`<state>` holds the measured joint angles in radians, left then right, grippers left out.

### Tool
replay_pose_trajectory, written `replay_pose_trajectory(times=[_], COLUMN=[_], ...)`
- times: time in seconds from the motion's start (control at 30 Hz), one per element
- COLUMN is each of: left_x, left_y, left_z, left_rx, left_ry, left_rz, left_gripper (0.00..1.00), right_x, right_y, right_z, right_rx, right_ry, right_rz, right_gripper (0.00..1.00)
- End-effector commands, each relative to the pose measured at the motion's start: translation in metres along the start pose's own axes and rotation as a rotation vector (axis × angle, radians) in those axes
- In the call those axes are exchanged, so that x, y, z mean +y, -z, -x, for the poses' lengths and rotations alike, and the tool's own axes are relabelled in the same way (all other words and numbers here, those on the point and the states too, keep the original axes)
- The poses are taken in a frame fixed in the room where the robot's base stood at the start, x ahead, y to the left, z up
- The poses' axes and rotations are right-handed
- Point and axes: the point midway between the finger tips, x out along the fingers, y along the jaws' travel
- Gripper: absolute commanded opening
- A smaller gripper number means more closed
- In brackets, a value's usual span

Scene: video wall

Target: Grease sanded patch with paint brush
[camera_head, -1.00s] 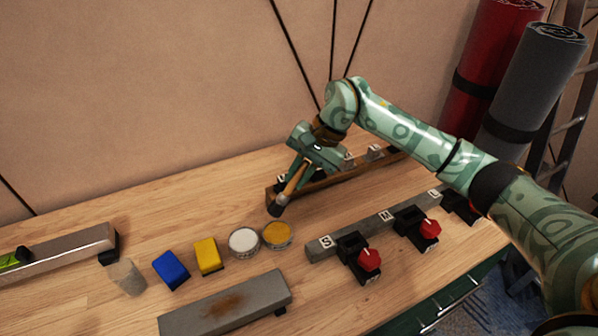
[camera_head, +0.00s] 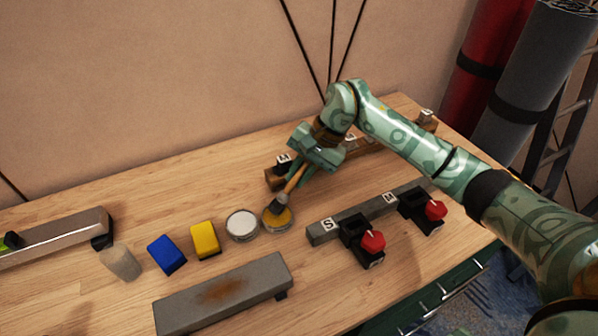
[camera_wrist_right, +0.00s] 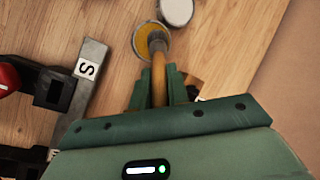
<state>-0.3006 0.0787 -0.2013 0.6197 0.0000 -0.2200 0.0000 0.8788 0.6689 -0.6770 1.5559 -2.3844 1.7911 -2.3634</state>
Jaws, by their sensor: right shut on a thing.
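My right gripper (camera_head: 303,170) is shut on the wooden handle of a paint brush (camera_head: 289,189), bristles down. In the right wrist view the brush (camera_wrist_right: 158,68) points out from between the fingers (camera_wrist_right: 159,90). Its dark bristle end is over or in the tin of yellow-brown grease (camera_head: 279,219); I cannot tell how deep. That tin also shows in the right wrist view (camera_wrist_right: 141,41). A grey metal bar (camera_head: 250,277) with a rusty brown patch (camera_head: 222,291) lies at the front of the bench. My left gripper is not in view.
A tin of white stuff (camera_head: 241,224) stands beside the grease tin. Yellow (camera_head: 205,240) and blue (camera_head: 167,255) blocks and a clear cup (camera_head: 121,262) stand left of it. A lettered bar (camera_head: 360,212) with red-knobbed clamps (camera_head: 373,241) lies right.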

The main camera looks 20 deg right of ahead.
Motion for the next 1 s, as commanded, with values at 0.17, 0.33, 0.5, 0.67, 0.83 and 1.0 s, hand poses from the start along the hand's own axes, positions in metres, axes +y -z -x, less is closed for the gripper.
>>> replay_pose_trajectory(times=[0.17,0.33,0.5,0.67,0.83,1.0], left_x=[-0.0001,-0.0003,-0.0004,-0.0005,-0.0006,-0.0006], left_y=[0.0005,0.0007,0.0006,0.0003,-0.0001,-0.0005], left_z=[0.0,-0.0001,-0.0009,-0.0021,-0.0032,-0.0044], left_rx=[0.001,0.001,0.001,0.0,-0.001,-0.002], left_ry=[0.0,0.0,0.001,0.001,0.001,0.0], left_rz=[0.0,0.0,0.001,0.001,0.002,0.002], left_gripper=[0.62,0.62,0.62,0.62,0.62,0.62], right_x=[-0.0001,0.0,0.0005,0.0012,0.002,0.0029], right_y=[0.0,0.0001,0.0004,0.001,0.0014,0.002], right_z=[0.0001,0.0001,-0.0011,-0.0029,-0.0046,-0.0064], right_rx=[0.0,0.0,0.0,0.0,0.0,0.0], right_ry=[0.0,0.0,0.0,0.0,0.0,0.0], right_rz=[0.0,0.0,0.0,0.0,0.0,-0.001], right_gripper=[0.0,0.0,0.0,0.0,0.0,0.0])
